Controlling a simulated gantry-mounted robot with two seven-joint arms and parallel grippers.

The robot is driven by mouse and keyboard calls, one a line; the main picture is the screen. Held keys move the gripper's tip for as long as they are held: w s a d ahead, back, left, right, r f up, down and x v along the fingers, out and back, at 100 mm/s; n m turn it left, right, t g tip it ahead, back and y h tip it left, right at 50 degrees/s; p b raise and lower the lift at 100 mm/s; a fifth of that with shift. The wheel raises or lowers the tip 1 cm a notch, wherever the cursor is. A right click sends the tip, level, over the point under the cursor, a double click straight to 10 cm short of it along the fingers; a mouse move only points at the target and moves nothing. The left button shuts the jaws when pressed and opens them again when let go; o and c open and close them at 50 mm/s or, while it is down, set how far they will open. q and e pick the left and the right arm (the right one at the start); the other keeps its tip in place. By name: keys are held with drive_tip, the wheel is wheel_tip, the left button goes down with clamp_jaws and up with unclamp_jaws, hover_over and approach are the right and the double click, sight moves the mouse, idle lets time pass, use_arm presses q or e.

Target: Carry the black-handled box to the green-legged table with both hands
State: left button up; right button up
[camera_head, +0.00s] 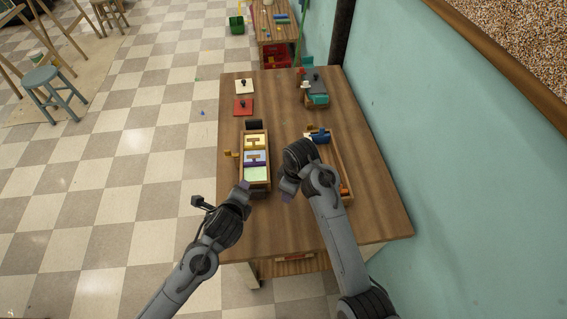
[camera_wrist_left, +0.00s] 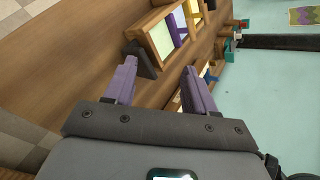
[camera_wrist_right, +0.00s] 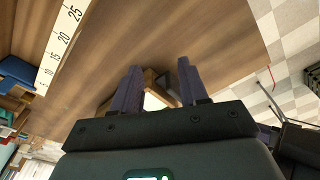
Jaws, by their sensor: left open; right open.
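A wooden box (camera_head: 269,170) with yellow, blue and pale green soap-like blocks sits on the brown table (camera_head: 290,228). Its black handles show at the far end (camera_head: 254,125) and near end (camera_head: 259,193). My left gripper (camera_head: 243,187) is open at the near-left corner; in the left wrist view the box (camera_wrist_left: 165,38) and a black handle (camera_wrist_left: 141,60) lie ahead of its fingers (camera_wrist_left: 160,68). My right gripper (camera_head: 287,190) is open and empty, right of the box; its fingers (camera_wrist_right: 160,68) partly hide the box (camera_wrist_right: 150,78) in its view. A small table (camera_head: 268,24) with a green leg stands at the far end.
A second wooden tray (camera_head: 345,176) with a blue item lies right of the box, partly behind my right arm. White (camera_head: 244,87) and red (camera_head: 243,107) knobbed plates and a dark teal object (camera_head: 315,90) lie farther back. A wall bounds the right; checkered floor is open left.

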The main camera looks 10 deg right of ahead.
use_arm(q)
drive_tip(key=w+a+f+m+t+b, duration=0.1)
drive_tip(key=w+a+f+m+b, duration=0.15)
drive_tip(key=w+b, duration=0.2)
use_arm(e)
drive_tip(key=w+a+n, duration=0.2)
drive_tip(key=w+a, duration=0.1)
drive_tip(key=a, duration=0.2)
use_arm(q)
drive_tip(key=m+t+b, duration=0.2)
drive_tip(key=m+b, duration=0.4)
drive_tip(key=m, duration=0.2)
approach(227, 152)
use_arm(e)
drive_tip(key=r+n+g, duration=0.1)
drive_tip(key=r+n, duration=0.1)
drive_tip(key=n, duration=0.2)
hover_over(254, 190)
drive_tip(key=shift+d+h, duration=0.1)
drive_tip(key=shift+h, duration=0.3)
use_arm(q)
drive_tip(key=shift+w+d+f+m+t+y, duration=0.3)
drive_tip(key=shift+w+d+m, duration=0.05)
drive_tip(key=shift+w, duration=0.3)
use_arm(e)
drive_tip(key=shift+r, duration=0.15)
use_arm(q)
drive_tip(key=shift+x, duration=5.35)
use_arm(e)
drive_tip(key=shift+f, duration=5.4)
